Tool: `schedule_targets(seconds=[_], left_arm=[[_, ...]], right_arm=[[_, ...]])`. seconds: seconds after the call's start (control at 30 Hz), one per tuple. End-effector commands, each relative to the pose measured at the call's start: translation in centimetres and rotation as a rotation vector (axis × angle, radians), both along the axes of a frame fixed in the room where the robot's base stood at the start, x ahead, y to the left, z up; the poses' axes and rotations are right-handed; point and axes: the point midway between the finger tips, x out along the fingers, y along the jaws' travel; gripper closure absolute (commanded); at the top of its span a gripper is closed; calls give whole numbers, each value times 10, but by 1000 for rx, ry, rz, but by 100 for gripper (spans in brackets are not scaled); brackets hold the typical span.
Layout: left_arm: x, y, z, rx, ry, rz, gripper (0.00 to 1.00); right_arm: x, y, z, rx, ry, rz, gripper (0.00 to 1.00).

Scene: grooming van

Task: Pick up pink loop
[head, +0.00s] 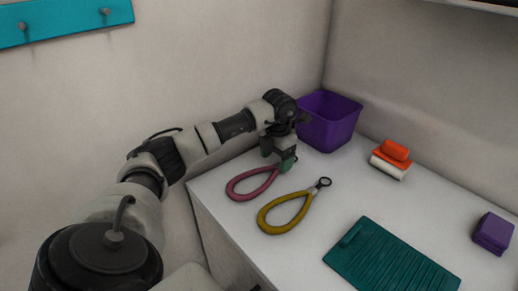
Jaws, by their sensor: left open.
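The pink loop (233,190) lies on the white counter near its left edge, a teardrop-shaped band with its narrow end pointing up and right. My left gripper (286,164) is over that narrow end, pointing down, with its jaws open. The gripper hides part of the loop's narrow end, and I cannot tell whether the fingers touch it. My right gripper is not in view.
A yellow loop (262,219) with a dark ring lies just right of the pink one. A purple bin (328,132) stands behind the gripper. An orange and white brush (391,157), a teal ridged mat (385,258) and purple blocks (492,233) are further right on the white counter (330,222).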

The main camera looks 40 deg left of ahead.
Motion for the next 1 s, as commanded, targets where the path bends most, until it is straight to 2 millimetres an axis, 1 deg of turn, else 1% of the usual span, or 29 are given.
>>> schedule_targets(seconds=[0.03,0.1,0.2,0.43,0.47,0.7,0.8,1.0], left_arm=[[-3,0,-7,0,4,0,24],[-2,0,-17,-2,2,1,24],[-2,0,-25,-1,0,2,24],[-1,0,-27,-1,-2,1,24],[-1,0,-27,-1,-1,1,25],[-1,0,-27,-1,-1,1,62],[-1,0,-27,-1,-1,1,75],[-1,0,-27,-1,-1,1,75]], right_arm=[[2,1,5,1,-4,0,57],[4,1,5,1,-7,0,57],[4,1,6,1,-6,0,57],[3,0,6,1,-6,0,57],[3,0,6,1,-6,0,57],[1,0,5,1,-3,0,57],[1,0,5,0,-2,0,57],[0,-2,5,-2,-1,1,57]])
